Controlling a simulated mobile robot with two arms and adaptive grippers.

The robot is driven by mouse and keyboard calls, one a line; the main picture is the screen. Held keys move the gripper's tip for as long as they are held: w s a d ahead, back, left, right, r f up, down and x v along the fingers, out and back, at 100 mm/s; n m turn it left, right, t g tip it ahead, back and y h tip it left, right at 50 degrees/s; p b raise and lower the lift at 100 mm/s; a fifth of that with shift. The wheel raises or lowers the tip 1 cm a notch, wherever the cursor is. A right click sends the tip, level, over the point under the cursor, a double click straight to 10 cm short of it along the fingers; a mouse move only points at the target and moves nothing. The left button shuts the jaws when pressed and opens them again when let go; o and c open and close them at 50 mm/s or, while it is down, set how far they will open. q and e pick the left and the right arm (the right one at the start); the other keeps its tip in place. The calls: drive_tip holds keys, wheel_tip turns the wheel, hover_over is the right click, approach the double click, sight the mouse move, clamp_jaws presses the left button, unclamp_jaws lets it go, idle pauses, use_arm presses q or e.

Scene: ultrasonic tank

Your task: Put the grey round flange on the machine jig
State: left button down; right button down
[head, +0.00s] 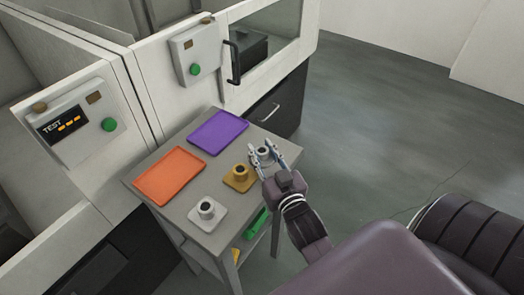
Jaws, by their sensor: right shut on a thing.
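The grey round flange (264,151) is at the right end of the small grey table (190,228). My right gripper (265,154) is shut on it, with fingers on either side. Whether the flange touches the tabletop or is lifted slightly is hard to tell. The machine jig cannot be made out; the machine (275,60) stands behind the table, with a window and a black handle (234,62). My left gripper is not in view.
On the table are an orange tray (170,176), a purple tray (218,132), a gold square-based part (240,178) and a pale square-based part (207,210). A green item (256,223) sits below the tabletop. Open floor (390,120) lies to the right.

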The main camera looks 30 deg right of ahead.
drive_tip(key=shift+f, duration=0.1)
drive_tip(key=c, duration=1.5)
unclamp_jaws()
